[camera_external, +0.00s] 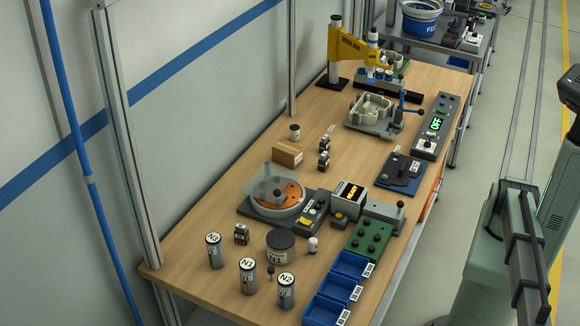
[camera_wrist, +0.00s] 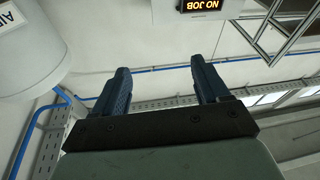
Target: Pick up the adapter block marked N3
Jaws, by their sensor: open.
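The adapter block marked N3 (camera_external: 214,251) is a grey cylinder with a pale labelled top. It stands upright near the left edge of the wooden table in the external view. Two similar blocks, N1 (camera_external: 248,276) and N2 (camera_external: 286,291), stand to its right and nearer the camera. My gripper (camera_wrist: 160,84) shows in the wrist view with two dark blue fingers apart and nothing between them. It faces the wall and ceiling area, and no adapter block shows there. The fingers are not visible in the external view, where part of my arm is at the right edge.
Near N3 on the table (camera_external: 190,285) are a small dark block (camera_external: 241,234) and a dark round canister (camera_external: 280,246). A turntable fixture (camera_external: 276,195) stands behind them. Blue bins (camera_external: 340,287) line the front right. A metal post (camera_external: 125,140) rises at the table's left corner.

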